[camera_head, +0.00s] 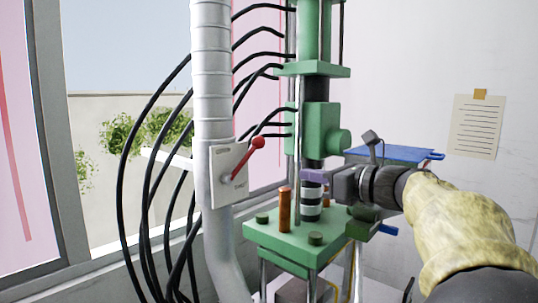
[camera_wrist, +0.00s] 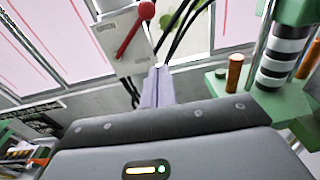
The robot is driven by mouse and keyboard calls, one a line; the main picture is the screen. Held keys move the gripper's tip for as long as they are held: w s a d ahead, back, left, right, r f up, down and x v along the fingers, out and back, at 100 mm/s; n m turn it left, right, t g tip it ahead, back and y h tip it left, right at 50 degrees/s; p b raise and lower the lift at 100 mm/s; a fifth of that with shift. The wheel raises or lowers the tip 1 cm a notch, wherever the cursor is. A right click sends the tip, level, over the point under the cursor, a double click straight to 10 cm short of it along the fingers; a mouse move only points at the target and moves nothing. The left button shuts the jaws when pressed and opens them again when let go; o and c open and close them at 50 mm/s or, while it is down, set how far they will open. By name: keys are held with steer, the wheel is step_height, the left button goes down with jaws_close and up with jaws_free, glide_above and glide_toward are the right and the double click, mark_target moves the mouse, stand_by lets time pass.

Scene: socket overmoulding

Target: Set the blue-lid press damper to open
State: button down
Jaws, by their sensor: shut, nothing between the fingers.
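The damper's pale plate (camera_head: 223,188) is fixed to the grey ribbed duct (camera_head: 212,75). Its red lever (camera_head: 243,161) slants up to the right from the pivot and ends in a red ball. In the wrist view the red lever (camera_wrist: 131,36) also slants up to the right on its plate (camera_wrist: 109,30). The lettering on the plate is too small to read. My gripper (camera_head: 304,176) is shut and empty, to the right of the lever and apart from it, in front of the press column. In the wrist view the purple fingers (camera_wrist: 158,76) point towards the area below the plate.
The green press (camera_head: 322,130) stands right of the duct, with an orange post (camera_head: 285,208) on its base plate. A blue lid (camera_head: 400,154) lies behind my wrist. Several black hoses (camera_head: 150,150) loop behind and left of the duct. A paper note (camera_head: 476,126) hangs on the wall.

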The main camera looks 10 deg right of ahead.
steer(key=shift+w+f+n, duration=0.15)
steer(key=shift+f+n, duration=0.05)
steer(key=shift+n, duration=0.8)
steer(key=shift+w, duration=0.1)
